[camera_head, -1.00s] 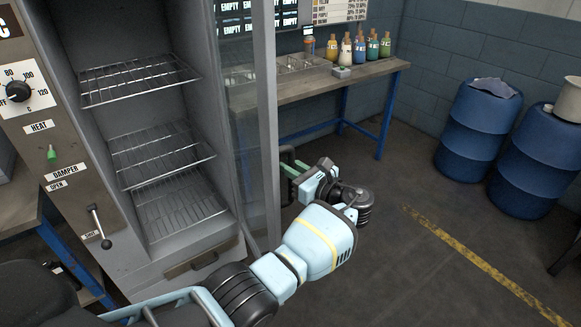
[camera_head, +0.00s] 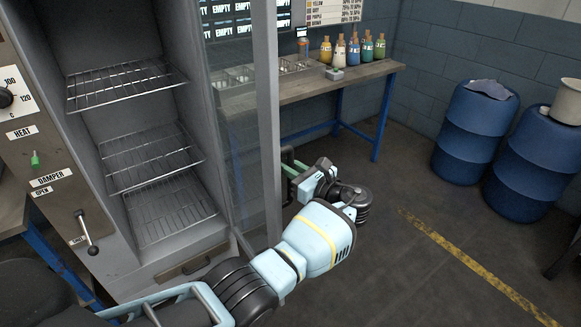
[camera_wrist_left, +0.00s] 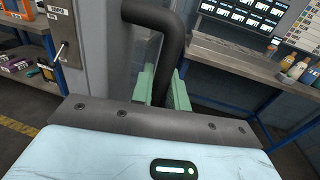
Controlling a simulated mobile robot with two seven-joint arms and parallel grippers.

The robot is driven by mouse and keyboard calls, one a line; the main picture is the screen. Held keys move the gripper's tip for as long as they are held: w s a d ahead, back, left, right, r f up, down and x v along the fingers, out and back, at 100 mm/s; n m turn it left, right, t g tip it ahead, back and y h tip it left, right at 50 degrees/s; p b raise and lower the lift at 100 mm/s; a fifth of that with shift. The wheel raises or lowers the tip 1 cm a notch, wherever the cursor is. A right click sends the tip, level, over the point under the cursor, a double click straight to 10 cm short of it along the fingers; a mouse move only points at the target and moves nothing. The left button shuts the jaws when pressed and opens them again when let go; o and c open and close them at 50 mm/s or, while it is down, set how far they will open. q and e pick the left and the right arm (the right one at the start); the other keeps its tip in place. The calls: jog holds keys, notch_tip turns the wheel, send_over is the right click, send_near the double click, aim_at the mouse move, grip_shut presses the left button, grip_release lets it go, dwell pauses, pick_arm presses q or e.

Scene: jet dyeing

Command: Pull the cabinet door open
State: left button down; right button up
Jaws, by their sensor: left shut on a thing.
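The cabinet (camera_head: 150,215) stands at the left with its inside and several wire racks in view. Its glass-paned door (camera_head: 268,130) is swung wide open and is seen nearly edge-on. My left gripper (camera_head: 291,172) is at the door's outer side, by the dark handle. In the left wrist view, the green fingers (camera_wrist_left: 162,90) close around the dark bent handle bar (camera_wrist_left: 168,50). The fingertips are partly hidden by the handle and wrist. My right gripper is not in view.
A workbench (camera_head: 350,80) with several coloured bottles (camera_head: 353,50) stands behind the door. Blue drums (camera_head: 474,130) are at the right. The floor (camera_head: 400,260) with a yellow line is clear in between. A damper lever (camera_head: 86,232) sticks out of the cabinet's left panel.

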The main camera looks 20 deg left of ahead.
pick_arm(q)
jog(key=c, duration=1.5)
grip_release()
jog(key=shift+o, duration=0.2)
jog(key=v, duration=0.7)
jog(key=shift+s+d, duration=0.2)
jog(key=shift+d, duration=0.2)
jog(key=shift+f, duration=0.1)
